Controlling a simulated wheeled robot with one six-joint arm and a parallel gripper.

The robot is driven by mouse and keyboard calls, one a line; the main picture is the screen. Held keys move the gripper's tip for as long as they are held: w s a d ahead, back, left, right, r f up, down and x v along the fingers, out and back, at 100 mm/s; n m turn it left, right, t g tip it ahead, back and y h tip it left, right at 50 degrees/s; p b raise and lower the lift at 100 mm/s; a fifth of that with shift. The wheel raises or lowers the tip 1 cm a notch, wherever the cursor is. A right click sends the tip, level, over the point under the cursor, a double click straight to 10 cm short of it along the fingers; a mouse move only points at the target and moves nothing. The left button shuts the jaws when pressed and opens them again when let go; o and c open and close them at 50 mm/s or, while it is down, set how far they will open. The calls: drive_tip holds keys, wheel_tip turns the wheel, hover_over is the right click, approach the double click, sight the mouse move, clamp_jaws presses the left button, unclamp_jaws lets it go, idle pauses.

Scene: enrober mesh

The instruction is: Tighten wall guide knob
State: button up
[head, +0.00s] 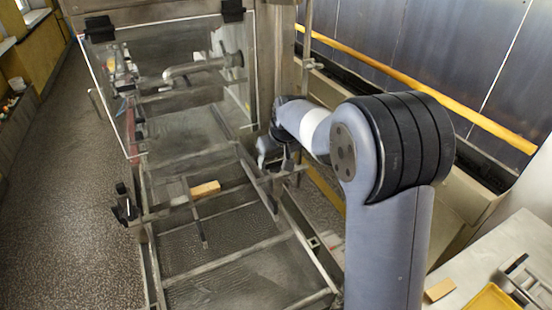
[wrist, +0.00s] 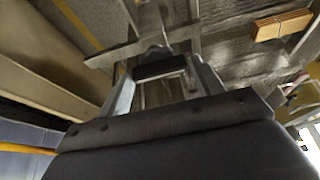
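My gripper (wrist: 162,82) points down beside the machine's right rail, and its two silver fingers show in the wrist view. A dark block-like part (wrist: 160,67) sits between the fingers. I cannot tell whether it is the knob or whether the fingers press on it. A grey metal bar (wrist: 118,54) crosses just beyond the fingertips. In the head view my arm partly hides the gripper (head: 276,158) and hides the knob on that side. On the left rail, a black knob-like fitting (head: 124,208) stands on a bracket.
A clear hood (head: 165,75) stands behind. A yellow rail (head: 430,90) runs along the right wall. A bench (head: 500,255) with a yellow tray (head: 490,300) is front right.

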drive_tip(key=c, duration=0.6)
drive_tip(key=shift+m, duration=0.3)
drive_tip(key=m, duration=0.2)
drive_tip(key=m+h, duration=0.1)
drive_tip(key=shift+a+m+h+b, duration=0.15)
drive_tip(key=shift+m+h+b, duration=0.15)
drive_tip(key=shift+m, duration=0.1)
drive_tip(key=m+h+b, duration=0.1)
drive_tip(key=m, duration=0.2)
drive_tip(key=shift+a+m, duration=0.1)
drive_tip(key=shift+m, duration=0.2)
drive_tip(key=shift+o, duration=0.3)
drive_tip(key=m+h, duration=0.1)
drive_tip(key=m, duration=0.1)
drive_tip(key=m+g+h, duration=0.1)
drive_tip(key=m, duration=0.2)
drive_tip(key=shift+w+a, duration=0.1)
drive_tip(key=m+g+h, duration=0.1)
drive_tip(key=m, duration=0.3)
drive_tip(key=shift+w+m, duration=0.1)
drive_tip(key=shift+m, duration=0.2)
